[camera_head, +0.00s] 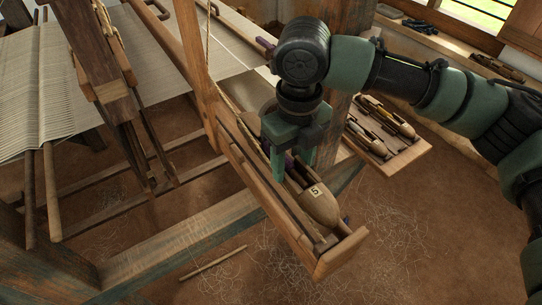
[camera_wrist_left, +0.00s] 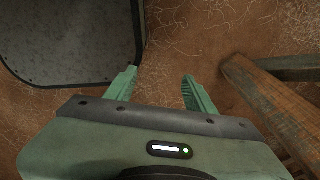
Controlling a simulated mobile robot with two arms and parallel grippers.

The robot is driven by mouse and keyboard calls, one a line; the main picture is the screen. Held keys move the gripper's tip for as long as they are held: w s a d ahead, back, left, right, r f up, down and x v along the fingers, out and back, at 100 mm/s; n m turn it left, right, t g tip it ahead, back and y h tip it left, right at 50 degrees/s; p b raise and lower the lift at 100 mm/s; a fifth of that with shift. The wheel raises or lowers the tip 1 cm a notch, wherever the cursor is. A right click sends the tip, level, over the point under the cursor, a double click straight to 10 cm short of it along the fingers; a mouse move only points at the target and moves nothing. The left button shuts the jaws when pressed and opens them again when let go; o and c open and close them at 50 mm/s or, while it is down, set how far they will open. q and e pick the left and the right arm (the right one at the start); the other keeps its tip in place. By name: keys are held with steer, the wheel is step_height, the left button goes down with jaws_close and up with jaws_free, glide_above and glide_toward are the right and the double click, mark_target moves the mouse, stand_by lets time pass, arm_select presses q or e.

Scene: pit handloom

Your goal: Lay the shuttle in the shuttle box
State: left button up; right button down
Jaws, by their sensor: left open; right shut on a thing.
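The shuttle (camera_head: 320,208), a brown wooden piece with pointed end and a "5" label, is at the open end of the shuttle box (camera_head: 345,248) in the head view. It lies lengthwise along the box, between or just above its walls; I cannot tell whether it touches the bottom. My right gripper (camera_head: 291,172) points down from above and is shut on the shuttle, hiding its middle and far part. My left gripper (camera_wrist_left: 158,88) is open and empty in the left wrist view, above the floor; it does not show in the head view.
A wooden tray (camera_head: 412,152) with several other shuttles stands just right of the box. Loom posts and the cream warp (camera_head: 165,45) fill the left and back. A stick (camera_head: 213,262) lies on the thread-strewn floor. A wooden beam (camera_wrist_left: 275,110) is right of my left gripper.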

mark_target(296, 170)
steer(key=shift+s+d+f+b, duration=0.1)
steer(key=shift+d+f+b, duration=0.4)
steer(key=shift+d, duration=0.2)
steer(key=shift+f+b, duration=0.2)
steer(key=shift+b, duration=0.15)
steer(key=shift+a+f+b, duration=0.15)
steer(key=shift+f+b, duration=0.1)
steer(key=shift+b, duration=0.05)
steer(key=shift+a+f+b, duration=0.2)
steer(key=shift+f+b, duration=0.4)
steer(key=shift+b, duration=0.1)
steer(key=shift+f+b, duration=0.2)
steer(key=shift+b, duration=0.15)
steer(key=shift+d+f+b, duration=0.15)
steer(key=shift+f+b, duration=0.4)
steer(key=shift+b, duration=0.1)
steer(key=shift+f, duration=1.15)
arm_select(q)
steer(key=d+f, duration=0.3)
steer(key=f, duration=0.3)
arm_select(e)
steer(key=shift+f, duration=0.8)
arm_select(q)
steer(key=shift+s+d, duration=0.1)
